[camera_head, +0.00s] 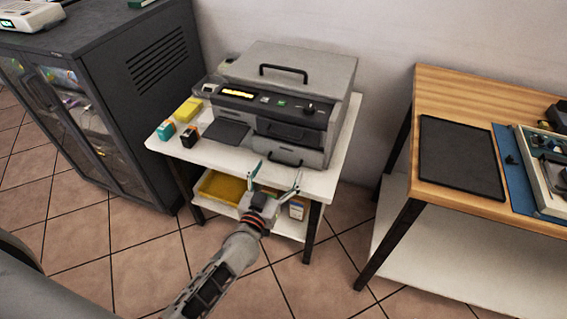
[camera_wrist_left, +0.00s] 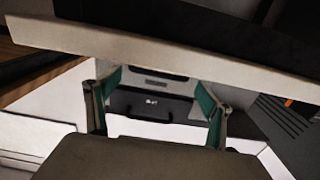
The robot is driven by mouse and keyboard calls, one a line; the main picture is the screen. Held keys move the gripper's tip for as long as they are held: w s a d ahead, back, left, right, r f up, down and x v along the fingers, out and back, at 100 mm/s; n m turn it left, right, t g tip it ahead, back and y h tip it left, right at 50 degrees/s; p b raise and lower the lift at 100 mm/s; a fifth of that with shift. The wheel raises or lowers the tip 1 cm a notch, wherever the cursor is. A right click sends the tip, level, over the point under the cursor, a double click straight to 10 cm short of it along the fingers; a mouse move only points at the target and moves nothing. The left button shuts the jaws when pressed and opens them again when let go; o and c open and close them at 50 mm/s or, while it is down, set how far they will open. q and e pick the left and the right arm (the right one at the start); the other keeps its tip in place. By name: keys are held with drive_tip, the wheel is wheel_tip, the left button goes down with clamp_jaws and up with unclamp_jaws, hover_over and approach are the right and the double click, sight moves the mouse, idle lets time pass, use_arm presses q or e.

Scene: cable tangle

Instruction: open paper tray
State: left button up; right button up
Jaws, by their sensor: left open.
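The grey printer (camera_head: 285,95) stands on a small white table. Its paper tray (camera_head: 296,153) is at the bottom of the front, with a dark handle (camera_head: 284,160), and looks closed. My left gripper (camera_head: 275,176) is in front of the table's front edge, just short of the tray. Its two green-tipped fingers are spread, with nothing between them. In the left wrist view, the open fingers of my left gripper (camera_wrist_left: 158,108) frame a dark front with a handle (camera_wrist_left: 150,112), apart from it. My right gripper is not in view.
A yellow box (camera_head: 187,109), a teal box (camera_head: 165,129) and a black-orange box (camera_head: 189,135) stand left of the printer. A yellow bin (camera_head: 222,187) sits on the lower shelf. A dark cabinet (camera_head: 120,70) stands left, a wooden table (camera_head: 440,88) right.

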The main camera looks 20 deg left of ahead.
sight(282, 163)
use_arm(q)
drive_tip(key=w, duration=0.3)
drive_tip(key=shift+w+f, duration=0.1)
drive_tip(key=shift+f, duration=0.05)
drive_tip(key=shift+w+b, duration=0.3)
drive_tip(key=c, duration=1.3)
drive_tip(key=s+p, duration=0.1)
drive_tip(key=s, duration=0.1)
drive_tip(key=s+p, duration=0.1)
drive_tip(key=s, duration=0.1)
drive_tip(key=s+r+p, duration=0.1)
drive_tip(key=s, duration=0.2)
drive_tip(key=s+p, duration=0.1)
drive_tip(key=s, duration=0.2)
drive_tip(key=s+p, duration=0.1)
drive_tip(key=s, duration=0.3)
drive_tip(key=s+p, duration=0.1)
drive_tip(key=s, duration=0.3)
drive_tip(key=shift+s+a+f+p, duration=0.2)
drive_tip(key=shift+a+f+p, duration=0.1)
drive_tip(key=shift+f, duration=0.1)
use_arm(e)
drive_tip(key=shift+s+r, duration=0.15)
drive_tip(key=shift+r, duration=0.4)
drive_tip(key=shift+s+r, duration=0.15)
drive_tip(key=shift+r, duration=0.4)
